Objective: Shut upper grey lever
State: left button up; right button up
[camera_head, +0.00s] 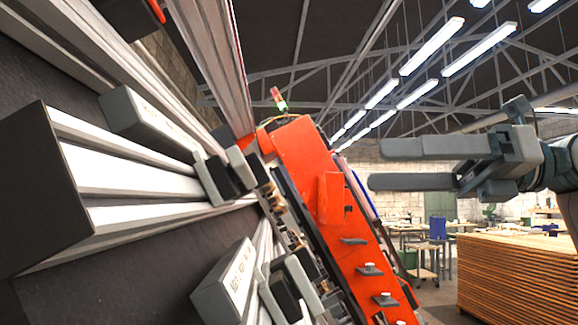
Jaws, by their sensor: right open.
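The view is strongly tilted. An upper grey lever-like block (148,124) with faint print lies along the pale metal rails on the left. A similar lower grey block (226,283) with dark lettering sits below it. Which part swings as the lever is not clear. My right gripper (379,166) comes in from the right with its two long grey fingers apart and nothing between them. It is well to the right of both blocks, beyond the orange machine body, and touches neither. My left gripper is not seen.
Pale rails with a dark end cap (40,195) fill the left side. An orange machine housing (305,155) with small fittings runs down the middle. Open air surrounds the right fingers.

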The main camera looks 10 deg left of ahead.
aim_at(243, 169)
pick_arm(q)
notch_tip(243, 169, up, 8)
jog(key=p, duration=0.8)
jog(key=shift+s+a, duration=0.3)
pick_arm(e)
jog(key=s+a, duration=0.2)
jog(key=a, duration=1.5)
jog(key=shift+a, duration=0.2)
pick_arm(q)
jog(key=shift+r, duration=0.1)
pick_arm(e)
jog(key=c, duration=0.8)
